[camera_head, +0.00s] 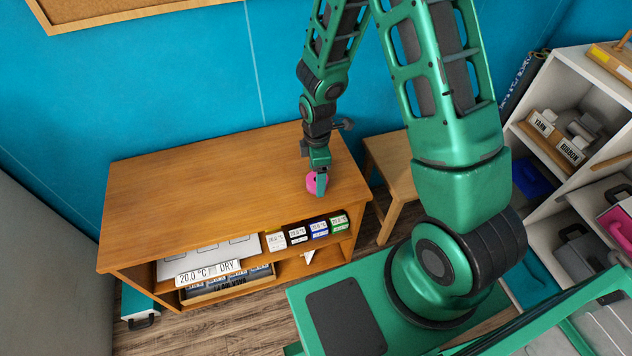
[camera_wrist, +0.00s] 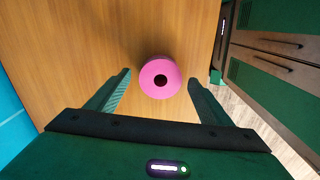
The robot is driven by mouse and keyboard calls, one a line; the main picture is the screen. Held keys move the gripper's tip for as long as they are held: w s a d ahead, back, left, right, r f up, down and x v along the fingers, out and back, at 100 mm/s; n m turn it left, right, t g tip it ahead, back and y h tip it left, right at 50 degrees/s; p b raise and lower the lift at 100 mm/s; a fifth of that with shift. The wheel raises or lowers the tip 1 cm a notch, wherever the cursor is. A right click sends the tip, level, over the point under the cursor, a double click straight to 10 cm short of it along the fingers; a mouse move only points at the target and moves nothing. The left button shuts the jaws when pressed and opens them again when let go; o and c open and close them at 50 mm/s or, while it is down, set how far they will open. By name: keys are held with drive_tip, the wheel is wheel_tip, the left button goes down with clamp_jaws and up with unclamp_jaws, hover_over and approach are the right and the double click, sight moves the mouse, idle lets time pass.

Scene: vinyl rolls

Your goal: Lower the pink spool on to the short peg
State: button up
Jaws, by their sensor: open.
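The pink spool (camera_head: 311,183) is at the right end of the wooden cabinet top, beside my gripper (camera_head: 319,190). In the wrist view the spool (camera_wrist: 160,92) shows its round end and dark centre hole. My gripper is open, with one finger on either side of the spool and a visible gap to each. The spool looks upright on the wooden top; its exact contact below is hidden. I cannot make out the short peg in either view; the dark hole does not show whether a peg is inside.
The wooden cabinet top (camera_head: 210,190) is bare to the left of the spool. Its shelves hold small labelled boxes (camera_head: 298,235) and a sign (camera_head: 208,271). A wooden stool (camera_head: 392,165) stands right of the cabinet. A white shelf unit (camera_head: 555,85) is farther right.

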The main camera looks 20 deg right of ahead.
drive_tip(key=shift+f, duration=0.7)
drive_tip(key=c, duration=1.1)
drive_tip(key=shift+r, duration=0.1)
drive_tip(key=shift+c, duration=0.3)
drive_tip(key=shift+r, duration=0.7)
wheel_tip(320, 180, up, 2)
drive_tip(key=shift+r, duration=0.25)
drive_tip(key=s+a+r, duration=0.6)
drive_tip(key=a+r, duration=0.1)
drive_tip(key=a, duration=0.3)
